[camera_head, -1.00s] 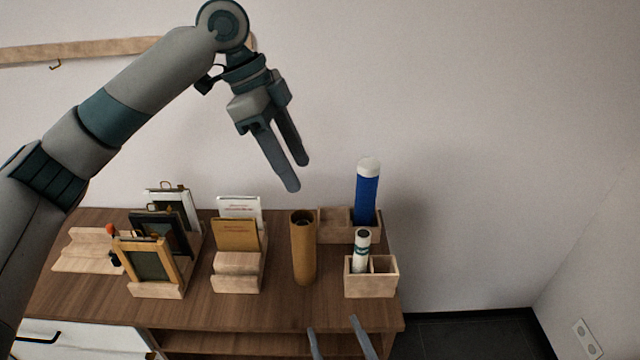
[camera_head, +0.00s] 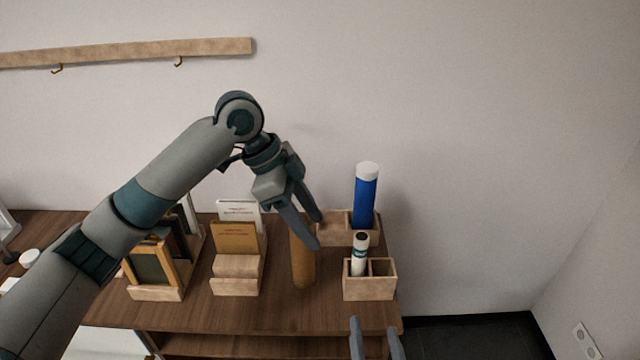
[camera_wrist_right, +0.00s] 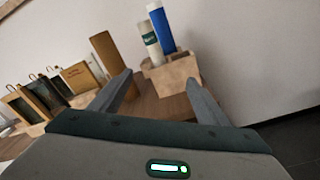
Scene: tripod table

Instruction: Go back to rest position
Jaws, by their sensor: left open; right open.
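My left gripper (camera_head: 318,232) is open and empty, pointing down to the right in the head view. Its fingers cover the upper part of a brown cardboard tube (camera_head: 302,268); I cannot tell whether they touch it. My right gripper (camera_head: 374,325) shows only its fingertips at the bottom of the head view, at the table's front edge. In the right wrist view its two fingers (camera_wrist_right: 163,92) are spread apart with nothing between them.
A blue tube (camera_head: 364,200) and a small white tube (camera_head: 360,252) stand in wooden holders at the table's right end. A card holder (camera_head: 236,287) and a frame rack (camera_head: 157,294) stand further left. A hook rail (camera_head: 130,52) is on the wall. The wall area at upper right is clear.

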